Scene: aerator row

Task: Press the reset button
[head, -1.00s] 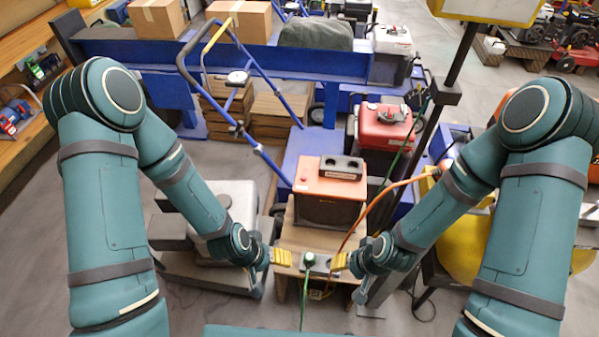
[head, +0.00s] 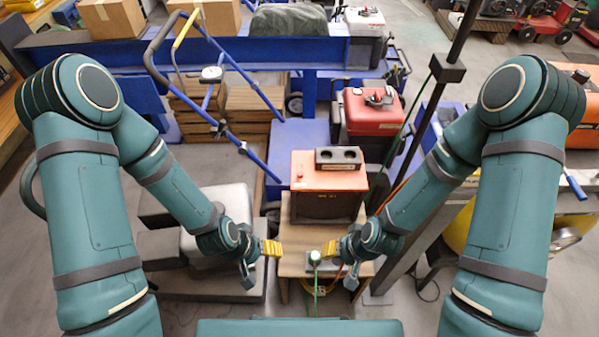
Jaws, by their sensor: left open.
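A small wooden stand (head: 290,268) is in front of me in the head view. On its front part lies a grey plate or box (head: 323,267) with a round green and white plug (head: 314,257) on it, and a green cord runs down from the plug. I cannot make out a reset button. My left gripper (head: 274,248), with yellow fingers, is open and empty to the left of the plug, apart from it. My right gripper (head: 329,249), also yellow-fingered, is close to the plug's right side and overlaps the plate in view. Its opening and any contact cannot be told.
An orange and brown box-shaped unit (head: 327,195) stands on the stand behind the plug. A red engine unit (head: 370,115) is behind it. A blue-handled cart (head: 245,147) and a grey machine (head: 222,210) are to the left. A dark post (head: 442,85) rises at right.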

